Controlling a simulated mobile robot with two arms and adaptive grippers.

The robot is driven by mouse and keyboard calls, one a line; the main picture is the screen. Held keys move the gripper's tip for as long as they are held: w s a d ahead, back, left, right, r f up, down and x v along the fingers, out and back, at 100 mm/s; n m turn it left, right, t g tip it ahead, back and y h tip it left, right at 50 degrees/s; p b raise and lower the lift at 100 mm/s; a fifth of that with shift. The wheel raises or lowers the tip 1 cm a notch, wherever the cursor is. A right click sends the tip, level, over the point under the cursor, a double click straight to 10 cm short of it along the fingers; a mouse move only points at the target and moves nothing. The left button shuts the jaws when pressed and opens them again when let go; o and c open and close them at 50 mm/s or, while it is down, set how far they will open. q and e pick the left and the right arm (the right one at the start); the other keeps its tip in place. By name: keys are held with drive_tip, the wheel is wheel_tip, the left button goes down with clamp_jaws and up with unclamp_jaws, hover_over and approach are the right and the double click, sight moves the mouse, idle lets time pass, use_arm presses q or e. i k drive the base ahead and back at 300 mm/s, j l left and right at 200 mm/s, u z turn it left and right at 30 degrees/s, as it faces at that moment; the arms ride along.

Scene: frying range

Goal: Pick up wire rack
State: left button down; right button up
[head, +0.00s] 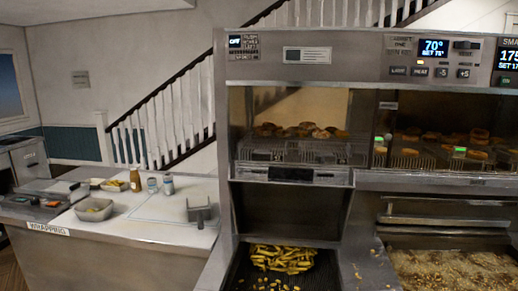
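Neither of my grippers shows in the head view. A wire rack (325,152) appears to sit inside the left bay of the heated cabinet, behind clear glass or an open front, with several brown fried pieces (298,131) on or behind it. More rack wires (405,160) show in the right bay, also with brown fried pieces around them. I cannot tell which rack the task means. The lower parts of the racks are partly hidden by the cabinet's front ledge.
A steel cabinet (300,72) with displays fills the right side. Chips (283,258) lie in a dark bay below; crumbs (445,268) fill a tray at right. The wrapping counter (150,228) holds a metal container (94,210), a bottle (135,178), shakers and a grey stand (200,212).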

sight(238, 146)
drive_tip(key=z, duration=0.45)
drive_tip(key=j+z, duration=0.2)
drive_tip(key=z, duration=0.2)
drive_tip(key=i+j+z, duration=0.1)
drive_tip(key=j+z, duration=0.15)
drive_tip(key=z, duration=0.2)
drive_tip(key=j+z, duration=0.25)
drive_tip(key=z, duration=0.15)
drive_tip(key=j+z, duration=0.2)
drive_tip(key=z, duration=0.2)
drive_tip(key=k+j+z, duration=0.15)
drive_tip(key=z, duration=0.25)
